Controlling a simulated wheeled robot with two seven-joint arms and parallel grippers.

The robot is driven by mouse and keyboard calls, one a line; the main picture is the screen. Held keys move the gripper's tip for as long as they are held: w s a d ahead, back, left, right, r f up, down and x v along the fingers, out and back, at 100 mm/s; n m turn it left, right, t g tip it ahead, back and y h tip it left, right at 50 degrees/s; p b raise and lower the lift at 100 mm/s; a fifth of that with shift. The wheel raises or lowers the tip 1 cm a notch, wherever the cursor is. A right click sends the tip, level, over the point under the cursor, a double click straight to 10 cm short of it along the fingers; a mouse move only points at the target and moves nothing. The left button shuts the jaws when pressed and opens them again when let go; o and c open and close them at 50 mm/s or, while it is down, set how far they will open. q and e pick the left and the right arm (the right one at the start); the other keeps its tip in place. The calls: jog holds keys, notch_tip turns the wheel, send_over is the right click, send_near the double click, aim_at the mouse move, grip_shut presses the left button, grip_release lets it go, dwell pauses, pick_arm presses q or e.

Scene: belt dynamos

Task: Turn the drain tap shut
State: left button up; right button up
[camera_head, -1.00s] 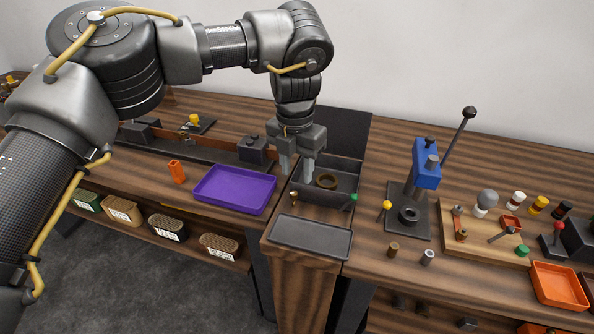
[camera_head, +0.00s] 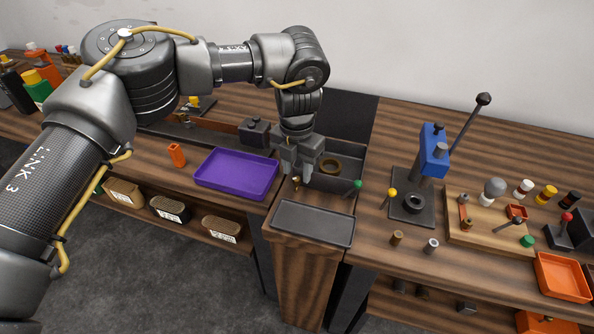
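A dark basin (camera_head: 349,158) stands at the middle of the bench with a brass ring (camera_head: 331,166) inside it. A small brass fitting (camera_head: 296,182) sits at the basin's front left, and a lever with a green knob (camera_head: 357,184) sits at its front right. I cannot tell for sure which of these is the drain tap. My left gripper (camera_head: 297,178) points down at the basin's front left edge. Its fingers are apart, with the brass fitting showing close to the tips; contact is unclear. My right gripper is not in view.
A grey tray (camera_head: 313,223) lies in front of the basin and a purple tray (camera_head: 236,174) to its left. A blue lever press (camera_head: 433,152) and a wooden board (camera_head: 480,232) stand to the right. A dark block (camera_head: 254,131) is behind the purple tray.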

pick_arm(q)
jog(key=shift+f, duration=0.85)
jog(key=shift+c, duration=0.2)
grip_shut()
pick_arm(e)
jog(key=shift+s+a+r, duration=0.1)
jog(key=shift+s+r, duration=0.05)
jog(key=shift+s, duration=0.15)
